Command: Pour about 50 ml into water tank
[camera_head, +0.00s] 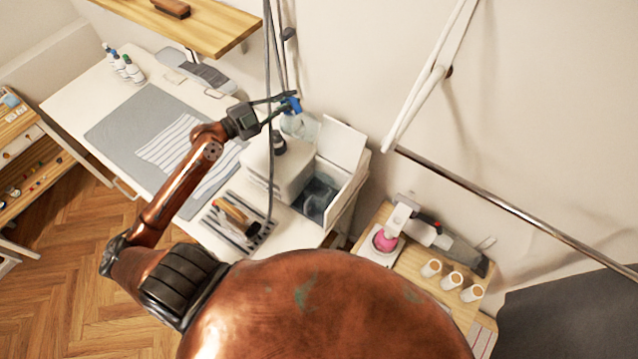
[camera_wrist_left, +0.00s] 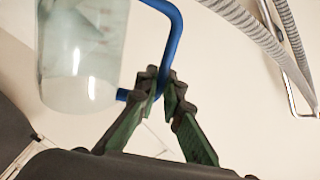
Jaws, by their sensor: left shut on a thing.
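My left gripper (camera_head: 280,110) is shut on the blue handle (camera_head: 293,103) of a clear jug (camera_head: 303,127). The jug is behind the white steam unit (camera_head: 266,170), to the left of the open lid (camera_head: 341,143). In the left wrist view, the gripper fingers (camera_wrist_left: 163,88) pinch the handle (camera_wrist_left: 173,42) beside the clear jug body (camera_wrist_left: 80,55). The jug looks close to upright there; I cannot tell its liquid level. The water tank (camera_head: 316,197) is an open, see-through compartment at the steam unit's right side. My right gripper is not in view.
Hoses (camera_head: 270,80) hang close to the left gripper. A dark-capped bottle (camera_head: 279,143) stands near the steam unit. An iron (camera_head: 236,212) rests on a striped stand in front.

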